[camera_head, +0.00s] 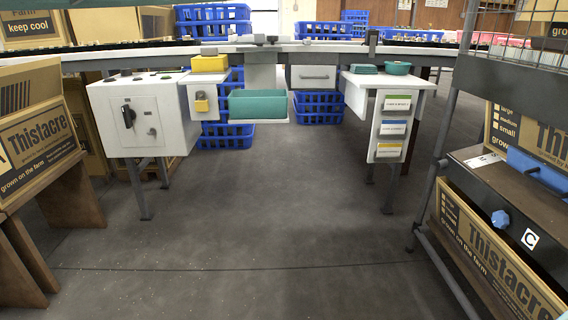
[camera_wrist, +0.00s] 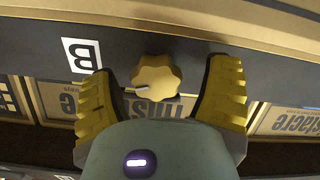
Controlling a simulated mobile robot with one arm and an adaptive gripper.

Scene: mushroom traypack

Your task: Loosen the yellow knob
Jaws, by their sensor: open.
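My gripper (camera_wrist: 160,85) is open, with one yellow-padded finger on each side of the knob. A visible gap lies between the knob and each finger. The yellow knob and my gripper do not show in the head view.
A blue knob (camera_head: 500,219) with a C label (camera_head: 530,239) sits on a dark panel at the right. Thistacre cartons (camera_head: 40,138) stand at the left. A white cabinet (camera_head: 140,118) and a bench stand ahead. The floor (camera_head: 270,220) between is clear.

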